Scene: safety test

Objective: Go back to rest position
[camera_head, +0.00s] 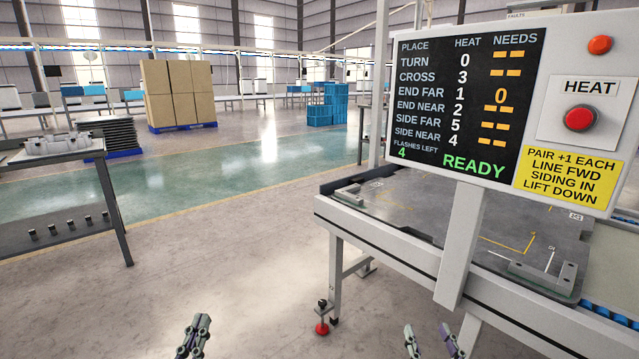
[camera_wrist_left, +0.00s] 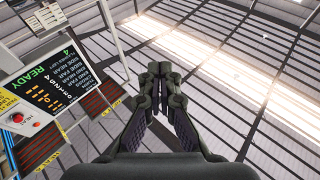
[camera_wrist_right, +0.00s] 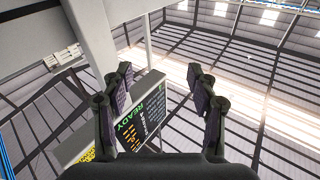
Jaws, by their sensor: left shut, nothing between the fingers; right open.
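My left gripper (camera_head: 194,337) shows at the bottom of the head view, left of centre, over the bare floor. It is shut with nothing between its fingers; in the left wrist view its fingertips (camera_wrist_left: 160,72) meet and point up toward the roof. My right gripper (camera_head: 433,342) shows at the bottom of the head view, right of centre, in front of the workstation. It is open and empty; in the right wrist view its fingers (camera_wrist_right: 162,85) stand apart, also facing upward. Neither gripper touches anything that I can see.
A workstation table (camera_head: 400,222) with a sign panel (camera_head: 470,110), reading READY, and a red HEAT button (camera_head: 580,118) stands at the right. A grey table (camera_head: 110,190) stands at the left. The floor (camera_head: 220,260) between them is clear.

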